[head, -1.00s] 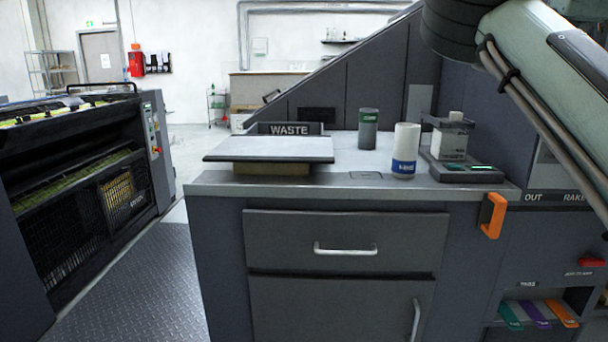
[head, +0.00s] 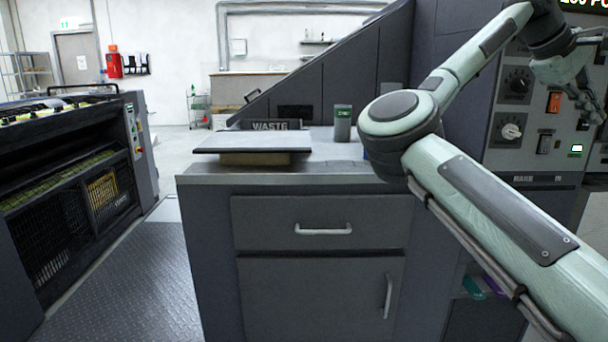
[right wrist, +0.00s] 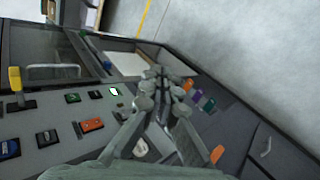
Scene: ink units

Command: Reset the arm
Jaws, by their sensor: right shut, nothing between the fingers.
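My right arm comes in from the lower right of the head view and bends up at the elbow. My right gripper (head: 588,100) is at the right edge of that view, in front of the grey control panel (head: 515,158). In the right wrist view the fingers of my right gripper (right wrist: 160,75) come together, with nothing seen between them. The panel's switches and knobs show on the left of the wrist view. My left gripper is in neither view.
A grey counter (head: 345,172) holds a flat board (head: 253,143), a WASTE bin (head: 272,125) and a dark green-labelled can (head: 343,122). My arm hides the counter's right part. A press machine (head: 70,165) stands left. The floor walkway (head: 150,270) between them is clear.

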